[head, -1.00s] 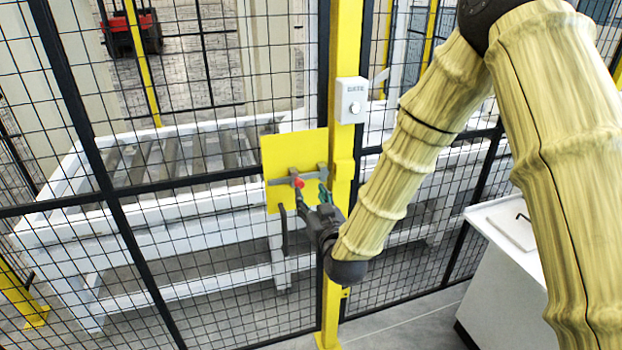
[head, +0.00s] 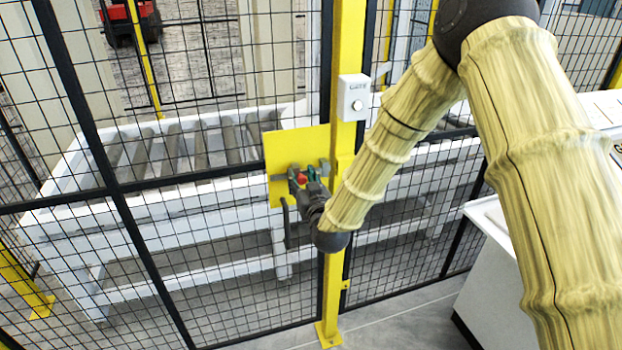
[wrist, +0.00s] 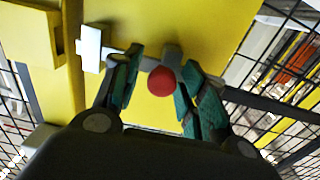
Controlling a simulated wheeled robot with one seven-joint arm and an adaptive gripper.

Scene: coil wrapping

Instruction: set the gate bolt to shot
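The gate bolt is a grey bar (wrist: 148,63) with a round red knob (wrist: 162,80), mounted on a yellow plate (wrist: 155,112). In the head view the knob (head: 302,178) shows in front of the plate (head: 283,142). My gripper (wrist: 160,82) is at the knob, with its green-padded fingers apart, one on each side of it. A gap shows between the knob and the left finger in the wrist view; the right finger is very close to the knob, and I cannot tell if it touches. My gripper (head: 306,174) partly hides the bolt in the head view.
A yellow post (head: 345,100) stands beside the plate, with a white button box (head: 354,98) above. A black handle (head: 286,222) hangs below the plate. Black mesh fencing surrounds these, with a white roller conveyor (head: 150,205) behind. A white cabinet (head: 500,275) stands at right.

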